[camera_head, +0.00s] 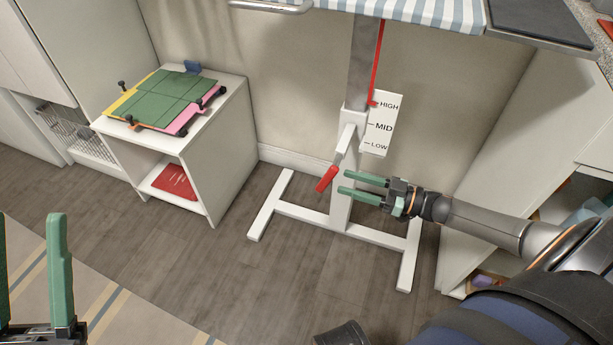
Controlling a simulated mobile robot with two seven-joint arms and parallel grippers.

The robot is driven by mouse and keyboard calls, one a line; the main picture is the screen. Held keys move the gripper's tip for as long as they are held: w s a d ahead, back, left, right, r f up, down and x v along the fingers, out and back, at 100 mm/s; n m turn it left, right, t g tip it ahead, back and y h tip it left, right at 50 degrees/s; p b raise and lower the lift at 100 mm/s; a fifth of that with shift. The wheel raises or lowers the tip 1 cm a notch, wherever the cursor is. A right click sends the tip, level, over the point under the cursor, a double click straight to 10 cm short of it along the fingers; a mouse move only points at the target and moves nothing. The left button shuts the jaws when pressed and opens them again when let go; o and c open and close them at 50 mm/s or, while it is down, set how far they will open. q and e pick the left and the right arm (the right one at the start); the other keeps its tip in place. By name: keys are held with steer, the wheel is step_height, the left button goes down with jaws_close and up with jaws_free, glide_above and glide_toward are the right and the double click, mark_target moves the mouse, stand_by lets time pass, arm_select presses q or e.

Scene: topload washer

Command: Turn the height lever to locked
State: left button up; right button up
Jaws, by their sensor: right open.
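The red height lever (327,179) sticks out down and to the left from the white upright post (343,190) of the stand. A white scale plate (382,128) on the post reads HIGH, MID and LOW, and a red pointer (373,103) sits beside HIGH. My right gripper (345,181) is open, its two green fingers pointing left just right of the lever, with a small gap in the picture; the depth between them is hard to tell. My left gripper (29,218) is at the lower left, its fingers apart and empty, far from the lever.
The stand's white base (275,206) spreads over the wood floor. A striped ironing board (425,12) overhangs the post. A white cabinet (515,140) stands right. Floor left of the stand is clear.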

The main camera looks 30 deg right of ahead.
mark_target(324, 176)
steer(key=b+x, duration=0.2)
steer(key=x, duration=0.8)
steer(key=shift+a+b, duration=0.1)
steer(key=shift+b, duration=0.2)
jaws_close()
stand_by(0.9)
